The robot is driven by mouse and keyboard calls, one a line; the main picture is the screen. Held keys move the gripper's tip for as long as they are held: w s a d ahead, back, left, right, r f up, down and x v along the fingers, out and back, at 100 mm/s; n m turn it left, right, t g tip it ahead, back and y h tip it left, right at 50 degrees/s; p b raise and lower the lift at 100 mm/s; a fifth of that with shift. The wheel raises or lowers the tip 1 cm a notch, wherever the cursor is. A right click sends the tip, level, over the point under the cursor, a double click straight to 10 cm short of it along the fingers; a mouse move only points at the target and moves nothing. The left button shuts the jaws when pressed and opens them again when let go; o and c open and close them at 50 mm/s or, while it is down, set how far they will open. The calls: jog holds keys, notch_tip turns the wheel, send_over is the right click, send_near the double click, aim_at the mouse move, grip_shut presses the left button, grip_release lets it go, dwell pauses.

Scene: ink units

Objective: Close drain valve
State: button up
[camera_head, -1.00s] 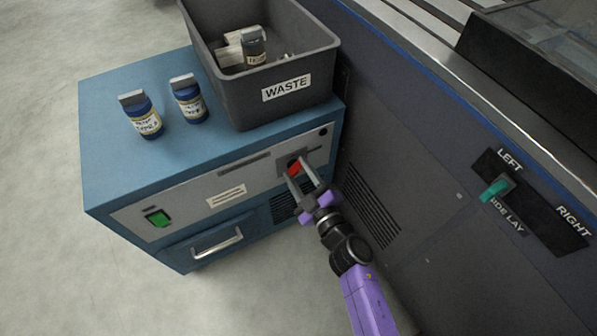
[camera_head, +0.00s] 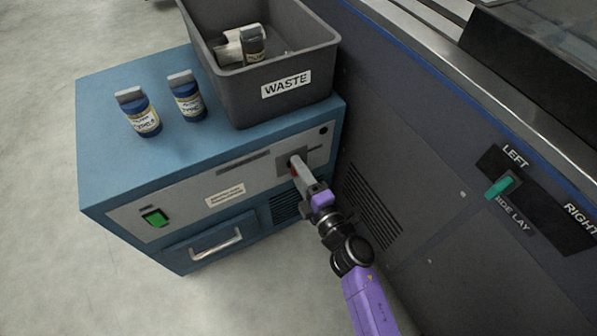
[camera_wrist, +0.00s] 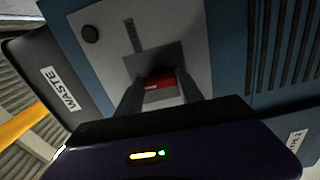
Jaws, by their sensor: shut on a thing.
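The red valve handle (camera_head: 294,169) is on the grey front panel of the blue cabinet, at the right end. My gripper (camera_head: 297,164) is at the handle with its fingers against the panel area, and they cover most of it in the head view. In the wrist view the red handle (camera_wrist: 159,82) lies between the two fingers of my gripper (camera_wrist: 160,88), which are shut on it. A small pale mark shows on the handle there. The exact angle of the handle is hard to tell.
A grey WASTE bin (camera_head: 240,92) and two blue bottles (camera_head: 138,112) stand on the blue cabinet (camera_head: 110,165). A green switch (camera_head: 156,218) and a drawer handle (camera_head: 216,243) are to the left. A dark machine side (camera_head: 400,150) with a green lever (camera_head: 501,187) rises close on the right.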

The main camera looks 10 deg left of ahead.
jog(key=shift+n, duration=0.4)
jog(key=o, duration=1.4)
jog(key=p+v, duration=0.2)
jog(key=v, duration=0.5)
jog(key=shift+s+d, duration=0.25)
jog(key=shift+s, duration=0.1)
